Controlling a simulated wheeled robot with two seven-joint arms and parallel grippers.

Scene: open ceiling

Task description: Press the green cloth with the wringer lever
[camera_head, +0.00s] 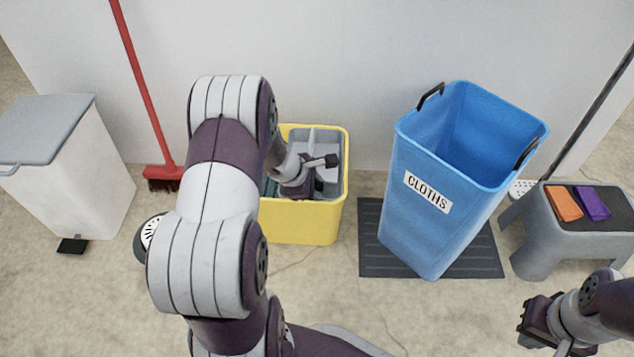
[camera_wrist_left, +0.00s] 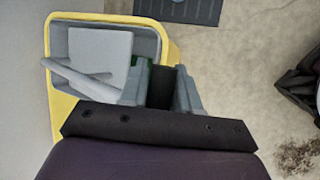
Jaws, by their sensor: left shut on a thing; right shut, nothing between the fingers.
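The wringer lever shows in the head view as a dark grip (camera_head: 331,160) sticking out to the right of my left gripper (camera_head: 309,186). In the left wrist view the dark grip (camera_wrist_left: 162,84) lies between the fingers of my left gripper (camera_wrist_left: 160,95), which is shut on it. The lever is over the yellow bucket (camera_head: 300,228), which has a grey wringer insert (camera_head: 328,182). A small patch of the green cloth (camera_wrist_left: 143,74) shows beside the left finger; most of it is hidden. My right gripper (camera_head: 530,325) is shut and empty at the lower right.
A blue bin (camera_head: 440,240) labelled CLOTHS stands on a dark mat (camera_head: 375,250). A grey stool (camera_head: 540,235) holds an orange cloth (camera_head: 564,203) and a purple cloth (camera_head: 592,203). A white pedal bin (camera_head: 75,190) and a red broom (camera_head: 140,85) stand left. Front floor is partly clear.

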